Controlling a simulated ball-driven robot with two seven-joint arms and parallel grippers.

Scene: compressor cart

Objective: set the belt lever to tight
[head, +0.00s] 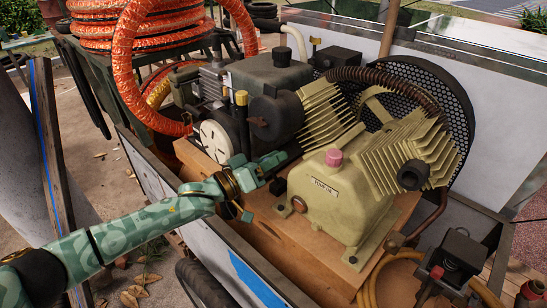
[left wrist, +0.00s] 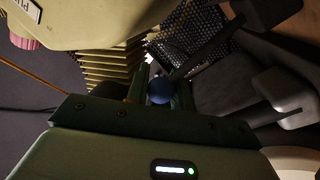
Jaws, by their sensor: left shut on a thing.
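The belt lever's round dark-blue knob (left wrist: 160,90) sits between the fingers of my left gripper (left wrist: 158,96) in the left wrist view. In the head view, my left gripper (head: 281,160) reaches in from the left, between the engine and the cream compressor pump (head: 335,195). Its jaws are shut on the knob. The fingers hide the knob in the head view, and the lever's shaft and its tight or loose setting cannot be made out. My right gripper is not in view.
The cream pump with a pink cap (head: 334,158) stands close right of my gripper. A black mesh guard (head: 440,95) is behind it. The engine (head: 270,75) and a white round cover (head: 216,141) are close by. The cart's side wall (head: 150,175) runs below my arm.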

